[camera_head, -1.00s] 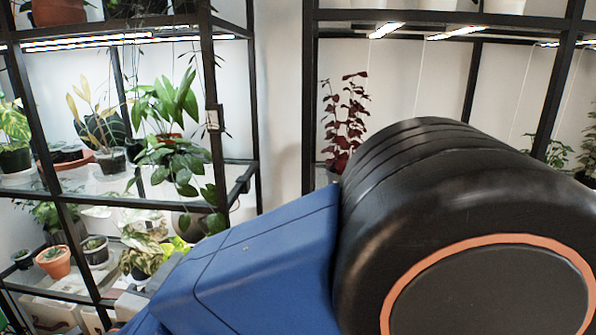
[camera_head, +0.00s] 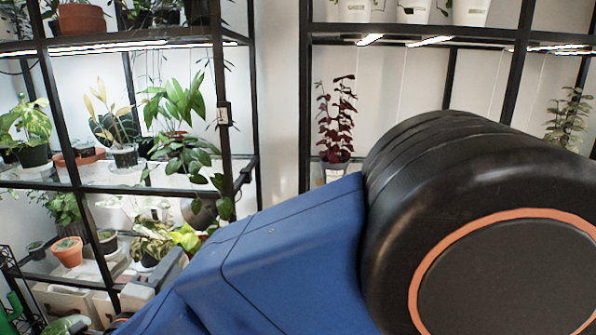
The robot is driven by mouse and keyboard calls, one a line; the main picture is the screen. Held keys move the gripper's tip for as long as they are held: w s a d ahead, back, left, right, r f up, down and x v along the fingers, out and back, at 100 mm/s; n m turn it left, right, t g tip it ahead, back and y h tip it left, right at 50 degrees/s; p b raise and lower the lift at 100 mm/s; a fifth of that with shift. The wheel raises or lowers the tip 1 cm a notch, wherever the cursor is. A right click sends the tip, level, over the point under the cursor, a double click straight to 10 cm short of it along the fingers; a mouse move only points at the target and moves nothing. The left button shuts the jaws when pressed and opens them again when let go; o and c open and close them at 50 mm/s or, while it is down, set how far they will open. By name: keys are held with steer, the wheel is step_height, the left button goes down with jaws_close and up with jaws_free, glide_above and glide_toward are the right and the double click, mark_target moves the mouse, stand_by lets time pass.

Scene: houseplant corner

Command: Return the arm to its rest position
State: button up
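My own arm fills the lower right of the head view. Its blue link (camera_head: 290,262) slants up from the bottom left to a large black round joint with an orange ring (camera_head: 478,225). My gripper is not in the picture, so its fingers and anything in them are hidden from me.
A black-framed shelf (camera_head: 75,190) with several potted plants stands at the left. Another black-framed shelf (camera_head: 303,110) stands behind my arm at the right, with a dark red plant (camera_head: 337,118) on it. A terracotta pot (camera_head: 68,252) sits low at the left. A white wall shows between the shelves.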

steer(key=w+d+r+n+g+y, duration=0.1)
steer(key=w+d+r+n+y, duration=0.1)
steer(key=w+d+r+n, duration=0.3)
steer(key=w+d+r+g+y, duration=0.1)
steer(key=w+d+y, duration=0.15)
steer(key=w, duration=0.45)
steer(key=w+d+r+n+g+y, duration=0.1)
steer(key=d+r+n+g+y, duration=0.15)
steer(key=d+n, duration=0.7)
steer(key=s+d+f+n+g+h, duration=0.2)
steer(key=s+d+f, duration=0.3)
steer(key=s+d, duration=0.4)
steer(key=s+d+f+n+g+h, duration=0.2)
steer(key=s+d+f, duration=0.3)
steer(key=d, duration=1.2)
steer(key=s+d+f+n+g+h, duration=0.2)
steer(key=s+d+f+g, duration=0.2)
steer(key=s+d, duration=0.8)
steer(key=shift+s+d+f+g, duration=0.3)
steer(key=shift+d+f+g, duration=0.1)
steer(key=shift+f, duration=0.25)
